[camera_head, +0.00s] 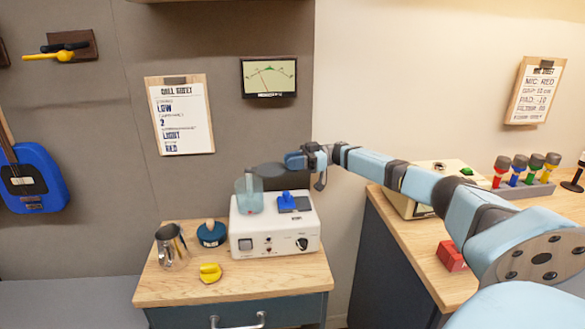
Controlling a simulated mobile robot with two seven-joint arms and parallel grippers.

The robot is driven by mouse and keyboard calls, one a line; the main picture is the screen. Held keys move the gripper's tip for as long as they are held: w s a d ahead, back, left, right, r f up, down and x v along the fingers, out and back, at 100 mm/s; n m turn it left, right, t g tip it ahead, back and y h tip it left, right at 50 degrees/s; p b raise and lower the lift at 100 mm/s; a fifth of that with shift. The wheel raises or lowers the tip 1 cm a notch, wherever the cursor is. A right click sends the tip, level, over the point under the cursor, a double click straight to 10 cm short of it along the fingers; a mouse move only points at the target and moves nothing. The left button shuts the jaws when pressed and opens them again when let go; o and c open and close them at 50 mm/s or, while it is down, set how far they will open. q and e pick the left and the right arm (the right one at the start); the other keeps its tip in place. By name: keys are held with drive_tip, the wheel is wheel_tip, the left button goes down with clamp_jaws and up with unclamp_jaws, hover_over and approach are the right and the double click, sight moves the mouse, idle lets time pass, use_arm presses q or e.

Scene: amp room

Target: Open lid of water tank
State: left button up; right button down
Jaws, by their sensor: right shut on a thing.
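The water tank (249,196) is a translucent blue-green cup on the left part of the white machine's top (275,232). A flat dark grey lid (267,171) is above the tank and reaches out to its right. My right gripper (296,160) is at the lid's right edge, above the machine, and is shut on the lid. The fingertips are small and partly hidden, so the exact grip does not show. Whether the lid still touches the tank rim is hard to tell. My left gripper is out of view.
A blue part (289,202) sits on the machine's top right of the tank. A steel jug (171,246), a dark blue round holder (211,234) and a yellow object (210,273) stand on the wooden cabinet top (172,288). A red block (451,256) lies on the right-hand counter.

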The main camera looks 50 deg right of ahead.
idle(0.3)
drive_tip(key=c, duration=0.9)
unclamp_jaws()
drive_tip(key=shift+w+a, duration=0.1)
drive_tip(key=shift+c, duration=0.2)
drive_tip(key=b+v, duration=0.2)
drive_tip(key=v, duration=1.1)
drive_tip(key=shift+d, duration=0.35)
drive_tip(key=shift+f, duration=0.1)
